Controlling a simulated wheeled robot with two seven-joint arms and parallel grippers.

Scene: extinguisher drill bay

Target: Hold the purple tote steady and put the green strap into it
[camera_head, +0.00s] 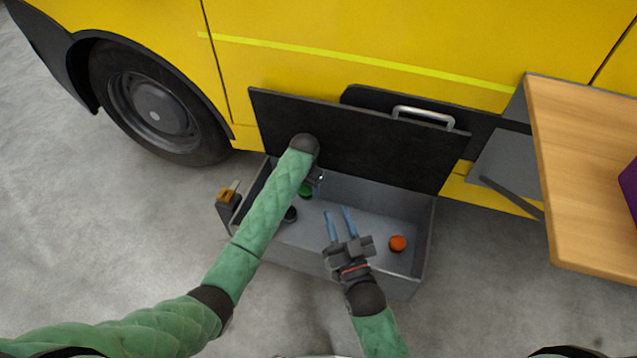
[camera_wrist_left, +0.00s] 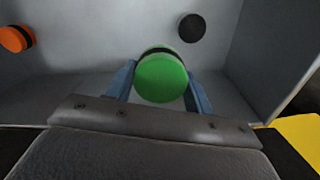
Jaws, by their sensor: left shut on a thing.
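The green strap (camera_head: 305,191), a rolled-up coil with a dark band, is inside the grey open drawer and partly hidden by my left arm in the head view. My left gripper (camera_head: 316,181) reaches down into the drawer and is shut on the strap. In the left wrist view the strap (camera_wrist_left: 162,78) sits between the two blue fingers (camera_wrist_left: 160,88). My right gripper (camera_head: 337,213) is open and empty over the front part of the drawer. The purple tote (camera_head: 630,188) shows only as a sliver at the right edge, on the wooden table.
The grey drawer (camera_head: 430,225) also holds an orange roll (camera_head: 398,243) and a black roll (camera_head: 290,214). A black flap (camera_head: 370,150) stands behind it against the yellow vehicle (camera_head: 370,35). The wooden table (camera_head: 575,150) is at the right. Bare floor lies in front.

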